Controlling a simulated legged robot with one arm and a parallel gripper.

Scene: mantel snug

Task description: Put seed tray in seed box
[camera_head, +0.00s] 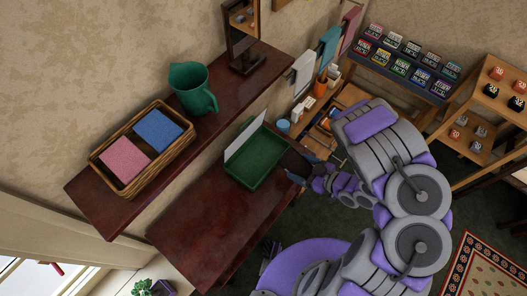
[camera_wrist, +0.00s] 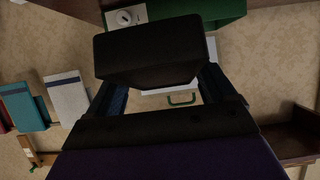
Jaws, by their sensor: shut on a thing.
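The green seed box (camera_head: 254,168) sits on the dark red wooden surface, with its pale lid (camera_head: 244,137) raised along the wall side. Part of its green wall (camera_wrist: 222,12) shows at the top of the wrist view, and a green handle (camera_wrist: 182,99) shows between my fingers. My gripper (camera_head: 300,172) is at the right edge of the box in the head view. In the wrist view my gripper (camera_wrist: 162,88) is shut on a black block-like thing (camera_wrist: 148,48), apparently the seed tray. It is held near the box; the inside of the box looks empty.
A shelf above holds a wicker basket (camera_head: 178,158) with pink and blue blocks, a green jug (camera_head: 192,90) and a dark wooden stand (camera_head: 244,62). The dark red surface (camera_head: 195,225) left of the box is clear. A blue-topped cup (camera_head: 283,127) stands beyond the box.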

